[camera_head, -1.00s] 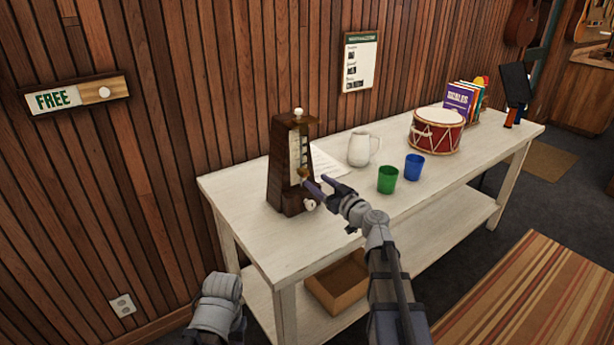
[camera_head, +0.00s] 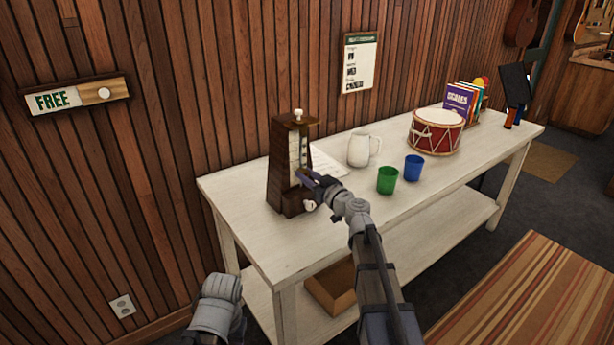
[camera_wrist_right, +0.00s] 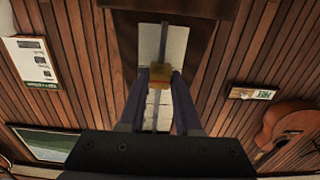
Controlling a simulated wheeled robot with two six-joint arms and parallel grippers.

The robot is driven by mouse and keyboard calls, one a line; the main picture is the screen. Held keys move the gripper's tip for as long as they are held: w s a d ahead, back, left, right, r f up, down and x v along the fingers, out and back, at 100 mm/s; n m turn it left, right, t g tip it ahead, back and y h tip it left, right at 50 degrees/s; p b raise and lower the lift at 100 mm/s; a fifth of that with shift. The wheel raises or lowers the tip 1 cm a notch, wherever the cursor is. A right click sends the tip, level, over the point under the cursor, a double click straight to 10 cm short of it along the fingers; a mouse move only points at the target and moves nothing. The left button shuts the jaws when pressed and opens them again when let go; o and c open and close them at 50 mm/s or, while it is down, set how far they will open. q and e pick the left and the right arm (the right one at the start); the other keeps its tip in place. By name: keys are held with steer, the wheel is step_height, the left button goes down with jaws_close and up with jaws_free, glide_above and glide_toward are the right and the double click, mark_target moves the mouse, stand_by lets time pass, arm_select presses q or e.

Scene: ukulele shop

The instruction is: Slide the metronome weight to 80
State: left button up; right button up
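The metronome (camera_head: 283,165), a dark wooden tapered case with a pale scale plate, stands upright at the left end of the white table. Its small brass-coloured weight (camera_wrist_right: 160,76) sits on the thin rod in front of the plate (camera_wrist_right: 158,110), seen in the right wrist view. My right gripper (camera_wrist_right: 160,73) has one finger on each side of the weight and appears closed against it. In the head view the right gripper (camera_head: 305,179) is at the front of the metronome, largely covering the weight. The scale numbers are too small to read. My left gripper is out of view.
On the white table (camera_head: 250,225) stand a white pitcher (camera_head: 359,150), a green cup (camera_head: 387,180), a blue cup (camera_head: 413,167), a red drum (camera_head: 435,132) and books (camera_head: 460,97). A paper sheet (camera_head: 328,163) lies behind the gripper. The table's front left is bare.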

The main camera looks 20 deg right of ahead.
jaws_close()
stand_by(0.9)
